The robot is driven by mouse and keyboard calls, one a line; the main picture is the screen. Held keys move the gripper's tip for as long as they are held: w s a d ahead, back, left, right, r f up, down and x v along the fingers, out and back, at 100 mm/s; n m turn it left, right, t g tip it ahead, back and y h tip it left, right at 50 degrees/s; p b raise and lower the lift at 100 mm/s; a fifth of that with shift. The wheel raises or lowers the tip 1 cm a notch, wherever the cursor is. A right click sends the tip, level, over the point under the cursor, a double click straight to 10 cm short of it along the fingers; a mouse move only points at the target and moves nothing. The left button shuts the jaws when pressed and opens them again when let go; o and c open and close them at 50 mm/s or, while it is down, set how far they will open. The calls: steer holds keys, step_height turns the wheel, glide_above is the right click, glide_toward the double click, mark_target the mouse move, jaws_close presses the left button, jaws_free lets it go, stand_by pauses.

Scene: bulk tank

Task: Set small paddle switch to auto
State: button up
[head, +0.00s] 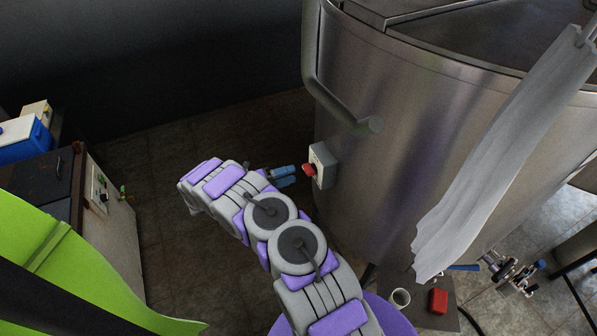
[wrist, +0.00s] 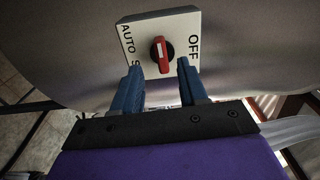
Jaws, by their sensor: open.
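The paddle switch is a red knob (wrist: 162,54) with a white stripe, on a pale square plate (wrist: 186,26) fixed to the steel tank. The plate reads AUTO at the left and OFF at the right; another label at the lower left is partly hidden by a finger. In the head view the red knob (head: 309,170) sticks out of its box (head: 323,164) on the tank side. My gripper (wrist: 158,76) is open, its two blue fingers just in front of the knob, one towards each side. I cannot tell if they touch it. The gripper also shows in the head view (head: 296,174).
The large steel tank (head: 420,110) fills the right, with a bent pipe (head: 335,100) above the switch. A grey sheet-like piece (head: 500,160) hangs in front. A cabinet (head: 110,220) stands left. A cup (head: 400,298) and red block (head: 438,301) sit low right.

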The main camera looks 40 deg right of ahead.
steer(key=v, duration=1.2)
